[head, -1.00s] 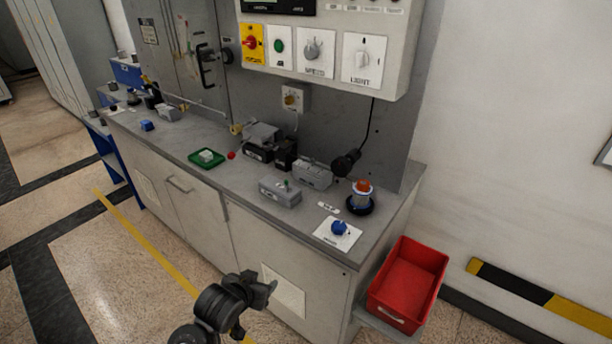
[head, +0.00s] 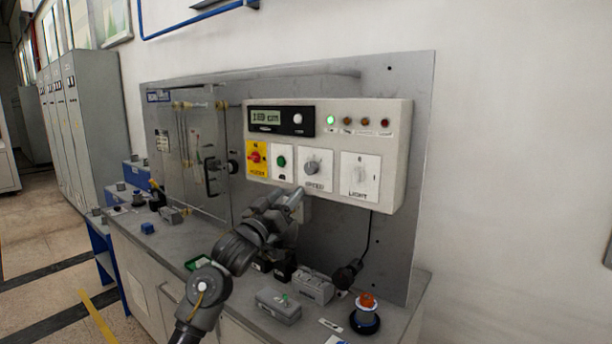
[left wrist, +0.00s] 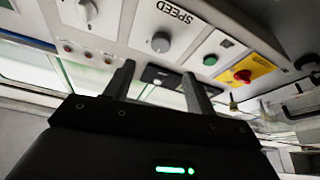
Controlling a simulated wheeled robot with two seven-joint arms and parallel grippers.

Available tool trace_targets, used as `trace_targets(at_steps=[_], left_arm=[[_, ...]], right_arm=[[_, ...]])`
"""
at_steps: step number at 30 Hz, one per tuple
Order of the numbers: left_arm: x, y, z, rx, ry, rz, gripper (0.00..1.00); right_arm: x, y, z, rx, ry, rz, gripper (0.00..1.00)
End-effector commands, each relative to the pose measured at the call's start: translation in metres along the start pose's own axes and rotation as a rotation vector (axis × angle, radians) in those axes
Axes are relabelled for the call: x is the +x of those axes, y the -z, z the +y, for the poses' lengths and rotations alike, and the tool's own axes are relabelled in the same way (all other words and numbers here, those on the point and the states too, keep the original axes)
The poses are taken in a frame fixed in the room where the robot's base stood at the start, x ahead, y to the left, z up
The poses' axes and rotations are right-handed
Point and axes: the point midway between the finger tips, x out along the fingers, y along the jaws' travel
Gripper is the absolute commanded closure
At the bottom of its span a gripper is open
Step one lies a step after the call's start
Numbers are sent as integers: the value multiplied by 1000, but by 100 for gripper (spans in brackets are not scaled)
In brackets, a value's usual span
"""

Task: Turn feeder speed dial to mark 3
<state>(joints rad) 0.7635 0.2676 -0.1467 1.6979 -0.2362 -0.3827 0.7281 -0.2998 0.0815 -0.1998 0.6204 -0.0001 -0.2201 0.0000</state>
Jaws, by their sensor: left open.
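The dial marked SPEED (head: 312,168) is a grey knob on a white plate in the middle of the control panel (head: 402,140). It also shows upside down in the left wrist view (left wrist: 160,42), beyond my fingers. Its number marks are too small to read. My left gripper (head: 288,197) is raised just below and left of this dial, apart from it. In the left wrist view the left gripper (left wrist: 158,72) is open, with nothing between its two fingers. My right gripper is in neither view.
Beside the dial are a green button (head: 281,162), a red knob on yellow (head: 256,157) and the LIGHT knob (head: 359,174). A lit display (head: 266,116) sits above. Grey boxes (head: 278,305) and an orange-topped part (head: 366,312) stand on the bench below. The right wall is clear.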

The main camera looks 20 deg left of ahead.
Motion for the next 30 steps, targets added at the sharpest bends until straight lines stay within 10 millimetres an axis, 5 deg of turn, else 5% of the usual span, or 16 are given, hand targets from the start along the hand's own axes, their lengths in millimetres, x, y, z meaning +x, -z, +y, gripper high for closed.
trace_targets(at_steps=[7, 21, 30], left_arm=[[13, 2, 0, 0, 0, 0, 44], [93, 2, -1, 1, 3, -2, 44], [108, 0, 0, 1, 1, -1, 44]], right_arm=[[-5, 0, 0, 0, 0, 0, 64], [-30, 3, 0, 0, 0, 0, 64], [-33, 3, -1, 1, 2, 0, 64]])
